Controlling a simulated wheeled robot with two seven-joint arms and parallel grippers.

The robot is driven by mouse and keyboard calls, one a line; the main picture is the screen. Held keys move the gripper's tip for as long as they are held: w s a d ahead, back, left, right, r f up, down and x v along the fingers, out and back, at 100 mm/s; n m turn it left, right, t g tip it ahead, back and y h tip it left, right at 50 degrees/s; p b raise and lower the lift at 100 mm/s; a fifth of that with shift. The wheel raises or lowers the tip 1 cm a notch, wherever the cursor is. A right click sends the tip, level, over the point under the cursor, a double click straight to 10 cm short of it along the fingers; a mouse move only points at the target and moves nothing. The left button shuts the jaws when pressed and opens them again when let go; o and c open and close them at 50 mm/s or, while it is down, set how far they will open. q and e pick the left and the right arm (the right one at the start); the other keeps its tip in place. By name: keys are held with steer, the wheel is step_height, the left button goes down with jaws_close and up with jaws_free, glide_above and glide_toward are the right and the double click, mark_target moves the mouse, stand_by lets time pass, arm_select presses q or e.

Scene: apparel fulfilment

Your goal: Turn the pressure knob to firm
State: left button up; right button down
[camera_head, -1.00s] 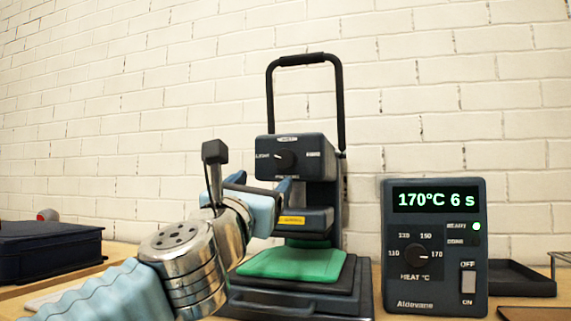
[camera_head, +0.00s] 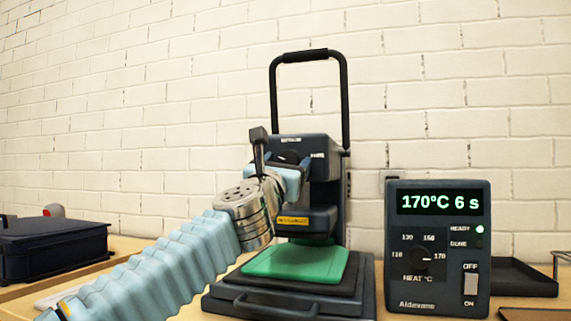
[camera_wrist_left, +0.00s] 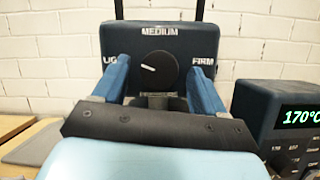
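The pressure knob (camera_wrist_left: 158,74) is a black round dial on the front of the dark heat press head (camera_wrist_left: 226,47). In the left wrist view its white pointer aims left and slightly up, toward the light label. Medium is printed above and firm (camera_wrist_left: 203,62) at the right. My left gripper (camera_wrist_left: 160,78) is open, with one blue finger on each side of the knob and gaps showing between fingers and dial. Depth contact cannot be told. In the head view my left gripper (camera_head: 280,164) covers part of the press head. My right gripper is not in view.
A control box (camera_head: 436,292) showing 170°C 6 s stands right of the press. A green pad (camera_head: 295,264) lies on the press's lower plate. The tall black handle (camera_head: 345,100) rises above. A dark case (camera_head: 50,250) sits at left, a black tray (camera_head: 520,280) at right.

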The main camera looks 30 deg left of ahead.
arm_select(q)
steer(key=c, duration=1)
